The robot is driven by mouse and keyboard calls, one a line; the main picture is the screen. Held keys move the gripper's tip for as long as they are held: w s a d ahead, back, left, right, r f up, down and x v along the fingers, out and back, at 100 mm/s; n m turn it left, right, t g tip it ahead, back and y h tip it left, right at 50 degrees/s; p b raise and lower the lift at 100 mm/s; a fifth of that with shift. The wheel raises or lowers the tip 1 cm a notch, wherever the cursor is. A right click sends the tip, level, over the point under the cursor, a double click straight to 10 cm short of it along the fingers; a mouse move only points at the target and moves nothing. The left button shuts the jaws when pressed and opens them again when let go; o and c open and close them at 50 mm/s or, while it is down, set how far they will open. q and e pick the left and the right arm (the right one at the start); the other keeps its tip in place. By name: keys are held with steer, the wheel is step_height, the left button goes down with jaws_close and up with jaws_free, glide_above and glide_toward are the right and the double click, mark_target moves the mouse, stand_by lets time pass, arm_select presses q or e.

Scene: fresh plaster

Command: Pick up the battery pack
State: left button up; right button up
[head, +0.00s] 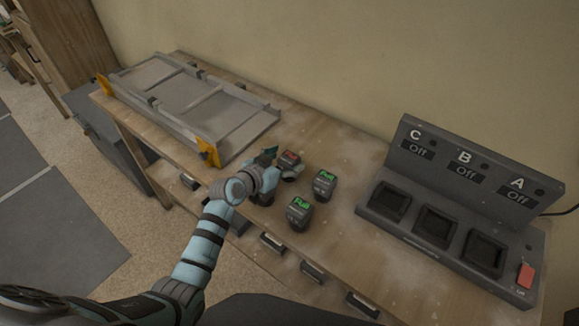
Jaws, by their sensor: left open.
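Three dark battery packs stand on the wooden workbench. A second pack (325,184) and a third pack (299,213) have green displays reading "Full". My left gripper (281,162) is open at the red-display pack, with its fingers near that pack's sides. I cannot tell whether they touch it. The gripper hides part of this pack. A dark shape under my wrist is partly hidden and unclear. My right gripper is out of view.
A charging station (455,235) with bays labelled C, B and A, all reading "Off", stands at the right; its bays look empty. It has a red switch (525,275). A grey frame (190,105) with orange corners lies at the back left. Handled drawers line the bench (345,215) front.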

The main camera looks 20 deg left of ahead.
arm_select(q)
steer(key=shift+r, duration=0.1)
steer(key=c, duration=1.5)
